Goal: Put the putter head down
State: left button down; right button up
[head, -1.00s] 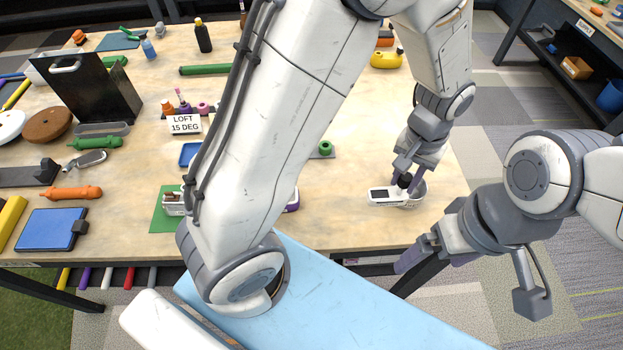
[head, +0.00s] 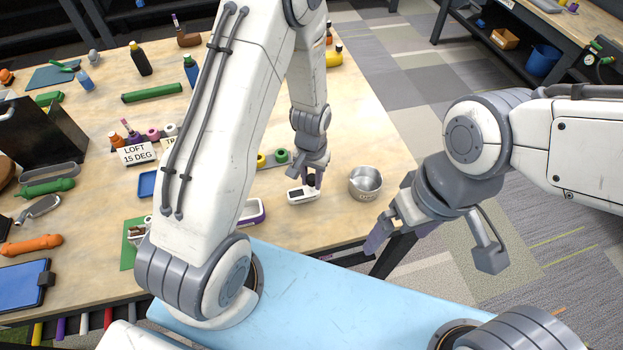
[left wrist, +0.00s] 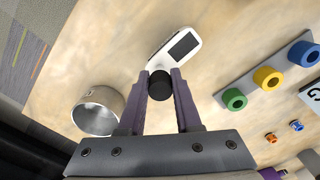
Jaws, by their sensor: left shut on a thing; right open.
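The putter head (head: 300,195) is a white block with a dark rectangle on top and a short black round post. It is near the right front of the table; whether it touches the top I cannot tell. My left gripper (head: 312,179) is shut on the black post from above. In the left wrist view the putter head (left wrist: 180,46) extends beyond the fingertips, and the left gripper (left wrist: 160,83) has a purple finger on each side of the post. My right gripper (head: 398,228) is open and empty, off the table's right front edge.
A metal cup (head: 365,184) stands right of the putter head, near the table edge, and shows in the left wrist view (left wrist: 98,110). A rack holds coloured rings, including a green one (left wrist: 234,99). Bare table lies around the putter head. My left forearm hides the table's middle.

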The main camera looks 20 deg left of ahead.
pick_arm(q)
jog(key=shift+f, duration=0.6)
jog(key=shift+f, duration=0.25)
jog(key=c, duration=0.6)
grip_release()
jog(key=shift+r, duration=0.1)
